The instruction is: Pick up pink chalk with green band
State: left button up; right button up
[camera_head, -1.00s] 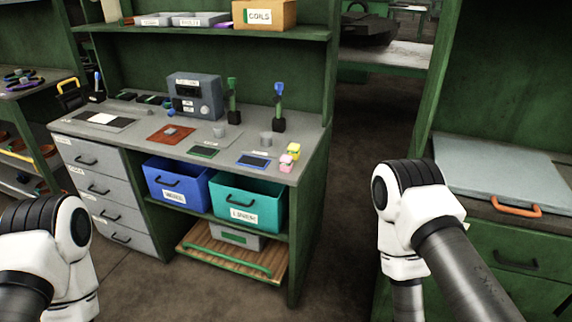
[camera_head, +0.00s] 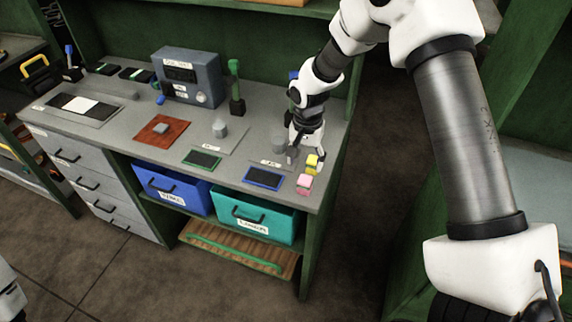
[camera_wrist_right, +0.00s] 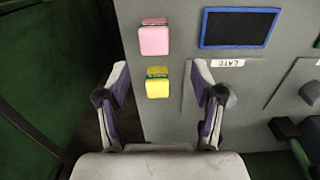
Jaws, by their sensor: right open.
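The pink chalk (camera_head: 304,181) lies near the bench's right front corner. In the right wrist view, the pink chalk (camera_wrist_right: 154,42) has a green band close to one end. A yellow chalk (camera_head: 312,161), also green-banded in the wrist view (camera_wrist_right: 157,89), lies just beside it. My right gripper (camera_head: 300,155) is above the bench corner, pointing down. In the wrist view, its open fingers (camera_wrist_right: 163,80) straddle the yellow chalk in the picture, with the pink one beyond the fingertips. Nothing is between the fingers that I can see held. My left gripper is out of view.
A blue-framed dark pad (camera_head: 263,178) lies left of the chalks, with a grey cylinder (camera_head: 277,143) behind it. A green-framed pad (camera_head: 202,160) and a red-brown mat (camera_head: 158,130) lie further left. Blue (camera_head: 172,187) and teal (camera_head: 255,215) bins sit under the benchtop.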

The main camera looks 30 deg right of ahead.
aim_at(305, 179)
jog(key=f, duration=0.1)
jog(key=s+f+p, duration=0.1)
jog(key=f, duration=0.1)
jog(key=shift+s+a+f, duration=0.1)
jog(key=shift+s+a, duration=0.15)
jog(key=shift+s, duration=0.1)
jog(key=f, duration=0.3)
jog(key=shift+w+d+f+p, duration=0.15)
jog(key=shift+w+f+p, duration=0.2)
jog(key=shift+w, duration=0.05)
jog(key=shift+s+r, duration=0.15)
jog(key=shift+s, duration=0.05)
jog(key=shift+c, duration=0.6)
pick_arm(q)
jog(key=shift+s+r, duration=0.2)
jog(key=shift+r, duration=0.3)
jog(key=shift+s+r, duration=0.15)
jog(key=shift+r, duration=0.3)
pick_arm(e)
grip_shut()
